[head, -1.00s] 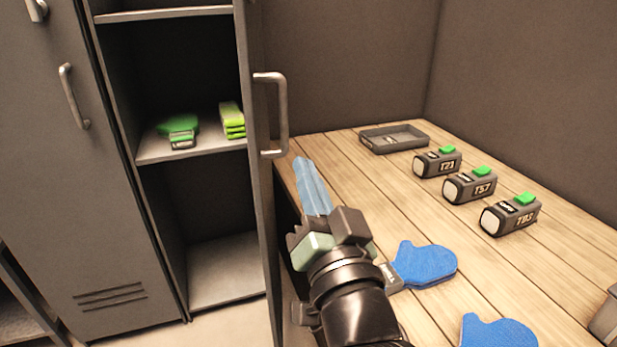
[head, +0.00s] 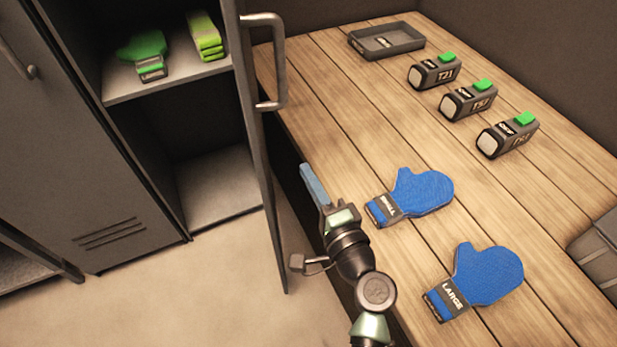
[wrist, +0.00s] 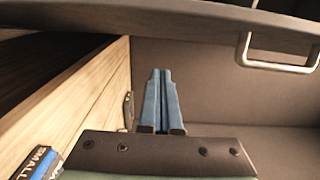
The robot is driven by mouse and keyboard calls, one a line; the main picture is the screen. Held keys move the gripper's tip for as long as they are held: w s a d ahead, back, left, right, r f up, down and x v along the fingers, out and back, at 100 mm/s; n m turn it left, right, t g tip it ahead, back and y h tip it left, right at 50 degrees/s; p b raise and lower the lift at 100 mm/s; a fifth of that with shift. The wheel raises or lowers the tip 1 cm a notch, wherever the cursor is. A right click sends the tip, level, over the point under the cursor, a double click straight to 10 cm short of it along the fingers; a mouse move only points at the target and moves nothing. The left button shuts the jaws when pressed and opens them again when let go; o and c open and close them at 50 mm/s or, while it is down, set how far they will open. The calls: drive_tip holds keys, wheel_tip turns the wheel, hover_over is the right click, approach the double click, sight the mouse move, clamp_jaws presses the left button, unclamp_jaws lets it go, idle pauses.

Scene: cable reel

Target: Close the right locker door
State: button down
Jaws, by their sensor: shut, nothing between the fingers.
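The right locker door (head: 262,150) stands open and shows nearly edge-on in the head view, with its metal handle (head: 279,62) on the side toward the table. The locker interior (head: 215,185) is exposed to its left. My gripper (head: 312,180) is shut and empty, low beside the table's left edge and to the right of the door, apart from it. In the wrist view the blue fingers (wrist: 161,100) are together. A dark panel with a handle (wrist: 280,55) spans the top there.
The wooden table (head: 330,90) fills the right, close to my arm. It bears two blue mitts (head: 425,190), a dark tray (head: 390,40) and several labelled devices (head: 470,102). Green items (head: 145,52) lie on the locker shelf. The floor (head: 190,290) in front is clear.

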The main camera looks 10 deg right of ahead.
drive_tip(key=w+a, duration=0.5)
drive_tip(key=a, duration=0.1)
drive_tip(key=shift+w, duration=0.25)
